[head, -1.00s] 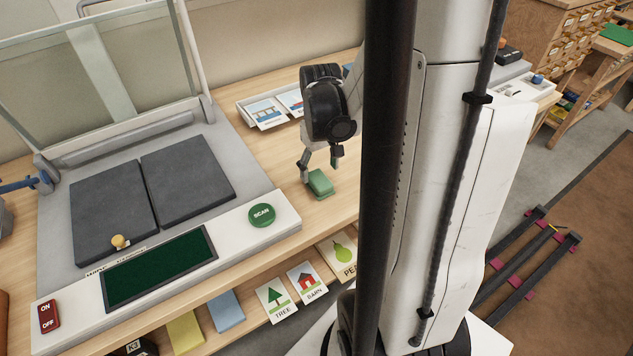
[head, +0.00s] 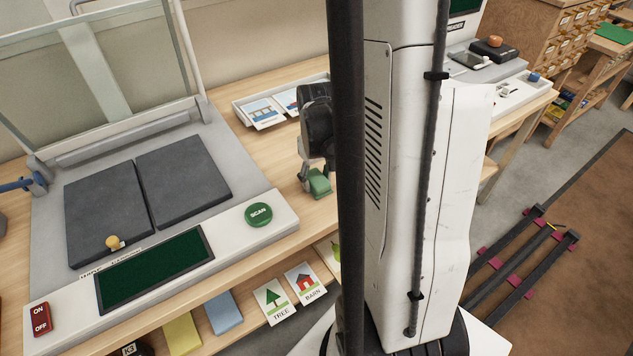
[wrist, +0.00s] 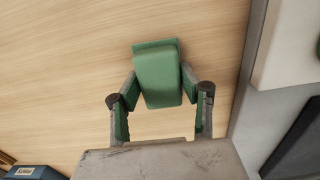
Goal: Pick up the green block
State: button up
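The green block (head: 319,183) rests on the wooden desk to the right of the scanner in the head view. In the wrist view the green block (wrist: 158,80) lies between my two fingers, with its far end beyond them. My gripper (head: 316,180) is down at the block in the head view, partly hidden by my dark column. In the wrist view the fingertips of my gripper (wrist: 160,76) stand close along both sides of the block. I cannot tell whether they press on it.
The scanner bed (head: 250,165) stands left of the block, with a green SCAN button (head: 258,214) near its edge. A tray of picture cards (head: 240,112) lies behind. TREE and BARN cards (head: 273,302) are along the front. Bare desk surrounds the block.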

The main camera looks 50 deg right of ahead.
aim_at(315, 179)
jog(key=c, duration=0.4)
jog(key=shift+r, duration=0.5)
jog(key=r, duration=0.2)
jog(key=r+p, duration=0.1)
jog(key=shift+a+r, duration=0.25)
jog(key=shift+r, duration=0.05)
jog(key=a+r, duration=0.2)
jog(key=a, duration=0.1)
jog(key=a+r+p, duration=0.1)
jog(key=a+r, duration=0.1)
jog(key=a, duration=0.2)
jog(key=a+r, duration=0.2)
jog(key=a, duration=0.2)
jog(key=shift+a+r+p, duration=0.15)
jog(key=shift+p, duration=0.25)
jog(key=o, duration=0.6)
jog(key=c, duration=0.4)
jog(key=shift+c, duration=0.2)
